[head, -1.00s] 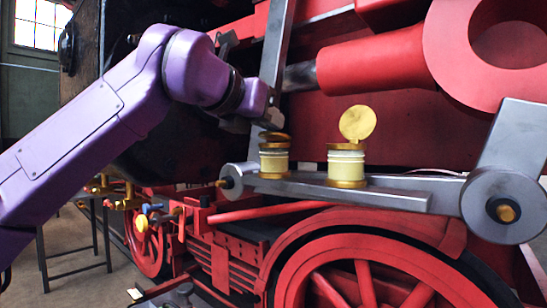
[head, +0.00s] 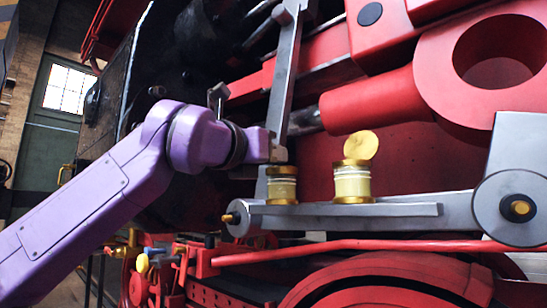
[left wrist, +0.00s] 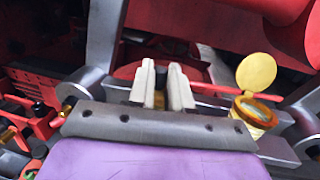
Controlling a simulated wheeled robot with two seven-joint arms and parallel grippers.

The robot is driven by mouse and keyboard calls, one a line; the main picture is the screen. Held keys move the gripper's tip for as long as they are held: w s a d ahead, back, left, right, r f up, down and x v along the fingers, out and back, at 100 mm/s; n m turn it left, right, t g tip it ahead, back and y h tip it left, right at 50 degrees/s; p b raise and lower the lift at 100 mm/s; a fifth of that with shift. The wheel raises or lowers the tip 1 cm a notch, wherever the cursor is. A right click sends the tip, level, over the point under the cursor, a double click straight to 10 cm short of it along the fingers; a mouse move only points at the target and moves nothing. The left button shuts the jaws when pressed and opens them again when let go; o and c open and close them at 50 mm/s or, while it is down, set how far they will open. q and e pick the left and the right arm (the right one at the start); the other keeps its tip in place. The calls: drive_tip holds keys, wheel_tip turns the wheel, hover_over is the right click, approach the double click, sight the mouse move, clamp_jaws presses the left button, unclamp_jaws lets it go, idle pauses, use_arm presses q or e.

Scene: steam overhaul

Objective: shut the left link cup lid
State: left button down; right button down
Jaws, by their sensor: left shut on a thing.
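The left link cup (head: 282,189) is a cream cylinder with brass bands, standing upright on the grey steel link. Its brass lid (head: 279,170) lies low over the cup's mouth; whether it is fully seated I cannot tell. My left gripper (head: 278,154) is right above this cup, its fingertips close to the lid. In the left wrist view the two pale fingers of my left gripper (left wrist: 162,88) stand close together with a small dark thing between them. That view hides the left cup behind the gripper. My right gripper is not in view.
A second, similar cup (head: 352,184) stands to the right with its round brass lid (head: 361,146) raised. A grey upright rod (head: 285,80) rises just behind my gripper. The grey link (head: 400,212) runs under both cups, with a red rail (head: 370,245) below.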

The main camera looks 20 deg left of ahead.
use_arm(q)
drive_tip(key=shift+d+f, duration=0.1)
drive_tip(key=shift+f, duration=0.05)
drive_tip(key=c, duration=1.1)
unclamp_jaws()
drive_tip(key=shift+o, duration=0.2)
drive_tip(key=b+v, duration=0.1)
drive_tip(key=v, duration=0.9)
drive_tip(key=shift+s+b, duration=0.25)
drive_tip(key=shift+b, duration=0.15)
